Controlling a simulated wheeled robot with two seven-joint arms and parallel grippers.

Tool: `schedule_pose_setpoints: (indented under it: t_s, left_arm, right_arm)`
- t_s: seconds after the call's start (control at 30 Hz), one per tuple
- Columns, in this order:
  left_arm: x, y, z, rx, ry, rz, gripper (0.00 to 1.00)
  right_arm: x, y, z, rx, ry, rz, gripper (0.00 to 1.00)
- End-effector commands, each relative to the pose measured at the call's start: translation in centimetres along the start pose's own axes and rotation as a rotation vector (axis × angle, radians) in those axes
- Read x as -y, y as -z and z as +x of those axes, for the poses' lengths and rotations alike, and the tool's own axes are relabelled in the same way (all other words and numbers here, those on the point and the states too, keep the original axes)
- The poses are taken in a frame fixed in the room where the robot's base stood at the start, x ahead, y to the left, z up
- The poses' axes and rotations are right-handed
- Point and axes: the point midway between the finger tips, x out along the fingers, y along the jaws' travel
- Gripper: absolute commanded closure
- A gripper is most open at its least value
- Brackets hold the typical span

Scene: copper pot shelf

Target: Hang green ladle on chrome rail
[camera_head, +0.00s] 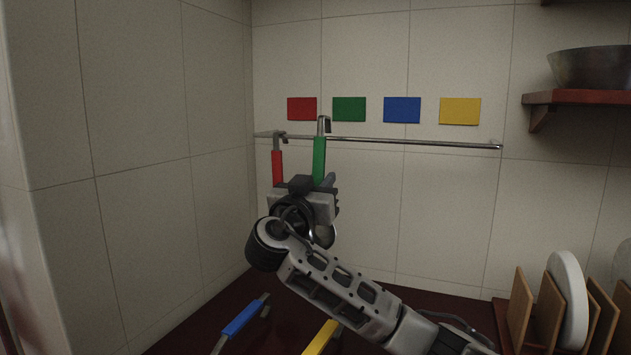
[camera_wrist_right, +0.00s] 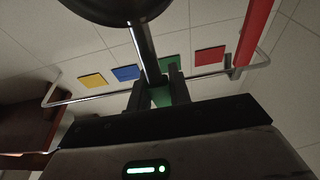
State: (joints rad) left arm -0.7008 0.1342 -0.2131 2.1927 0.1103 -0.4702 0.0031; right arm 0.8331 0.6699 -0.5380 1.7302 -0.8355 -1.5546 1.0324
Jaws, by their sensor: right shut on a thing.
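The green ladle (camera_head: 319,158) is upright in my right gripper (camera_head: 323,184), hook up, bowl hanging below and partly hidden by the arm. In the right wrist view its shaft (camera_wrist_right: 146,52) runs down between the shut fingers (camera_wrist_right: 159,88). Its hook shows just above the chrome rail (camera_head: 400,142), near the rail's left part; I cannot tell whether it is around the rail or in front of it. The rail also shows in the right wrist view (camera_wrist_right: 90,98). The left gripper is out of view.
A red ladle (camera_head: 277,166) hangs on the rail close left of the green one. Red, green, blue (camera_head: 402,110) and yellow cards are on the wall above. Blue (camera_head: 240,318) and yellow (camera_head: 321,338) handles lie below. The rail's right part is free.

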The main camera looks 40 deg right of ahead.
Motion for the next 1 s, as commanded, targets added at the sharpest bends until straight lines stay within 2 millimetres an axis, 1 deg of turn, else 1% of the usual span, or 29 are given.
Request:
schedule_pose_setpoints:
  t_s: [0.3,0.53,0.6,0.7,0.8,1.0]
  left_arm:
    - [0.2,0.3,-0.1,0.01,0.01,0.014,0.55]
    - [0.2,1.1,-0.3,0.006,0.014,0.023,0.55]
    - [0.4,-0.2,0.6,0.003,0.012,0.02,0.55]
    - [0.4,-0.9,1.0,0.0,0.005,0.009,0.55]
    - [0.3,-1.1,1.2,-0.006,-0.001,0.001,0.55]
    - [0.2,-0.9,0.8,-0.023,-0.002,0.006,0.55]
  right_arm:
    - [-0.1,-0.4,2.6,-0.001,-0.003,-0.001,1.0]
    - [-0.1,-0.9,4.4,-0.001,-0.003,-0.001,1.0]
    - [0.0,-2.3,4.0,0.001,0.001,0.003,1.0]
    - [0.0,-3.0,3.7,0.0,0.001,0.003,1.0]
    - [0.0,-3.5,3.6,0.0,0.0,0.003,1.0]
    - [0.0,-4.1,3.4,0.0,0.0,0.002,1.0]
